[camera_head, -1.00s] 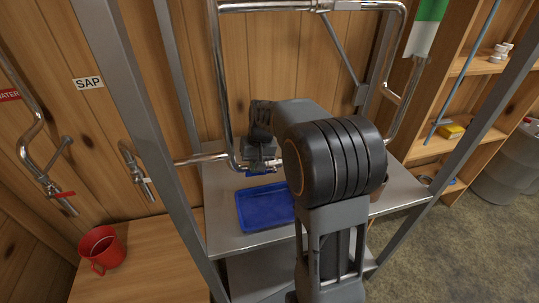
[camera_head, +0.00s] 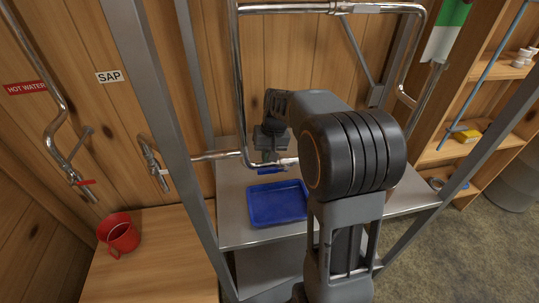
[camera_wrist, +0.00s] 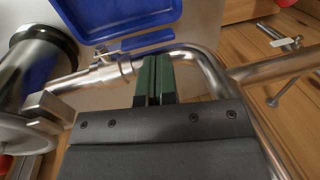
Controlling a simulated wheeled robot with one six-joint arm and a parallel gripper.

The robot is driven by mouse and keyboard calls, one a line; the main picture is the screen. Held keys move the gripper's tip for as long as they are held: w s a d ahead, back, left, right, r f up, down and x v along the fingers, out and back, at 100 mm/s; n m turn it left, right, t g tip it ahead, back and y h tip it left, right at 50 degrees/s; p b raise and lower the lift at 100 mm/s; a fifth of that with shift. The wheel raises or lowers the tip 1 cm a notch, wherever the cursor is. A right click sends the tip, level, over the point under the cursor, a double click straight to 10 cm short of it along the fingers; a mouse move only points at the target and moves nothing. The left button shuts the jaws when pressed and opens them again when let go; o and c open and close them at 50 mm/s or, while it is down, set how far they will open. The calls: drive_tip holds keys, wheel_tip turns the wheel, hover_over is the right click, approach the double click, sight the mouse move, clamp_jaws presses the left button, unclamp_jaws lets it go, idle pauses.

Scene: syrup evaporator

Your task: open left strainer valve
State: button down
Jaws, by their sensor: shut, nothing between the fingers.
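A blue valve handle (camera_head: 270,171) shows on the chrome pipe just behind the blue tray, below my gripper; I take it as the left strainer valve. In the wrist view the blue handle (camera_wrist: 147,42) is a flat bar running roughly along the pipe, beside a metal valve body (camera_wrist: 112,70). My gripper's green fingers (camera_wrist: 154,80) are shut and empty, over the pipe and close to the handle. I cannot tell whether they touch it. In the head view my gripper (camera_head: 269,158) is partly hidden and small.
A blue tray (camera_head: 277,222) lies on the metal stand (camera_head: 232,232). Chrome pipes (camera_head: 236,90) and grey posts (camera_head: 158,105) surround the arm. A red mug (camera_head: 119,236) sits on the wooden counter (camera_head: 165,270) at left.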

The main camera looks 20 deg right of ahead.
wheel_tip(320, 180, up, 10)
drive_tip(key=b, duration=0.2)
drive_tip(key=h, duration=0.1)
hover_over(269, 169)
drive_tip(key=s, duration=0.2)
wheel_tip(269, 169, down, 4)
drive_tip(key=s+a+f+n+t, duration=0.1)
drive_tip(key=s+a+t, duration=0.1)
drive_tip(key=s, duration=0.5)
drive_tip(key=s+a+f+n+t+h, duration=0.1)
drive_tip(key=s+a+f+t, duration=0.1)
drive_tip(key=s, duration=0.6)
drive_tip(key=shift+a, duration=0.75)
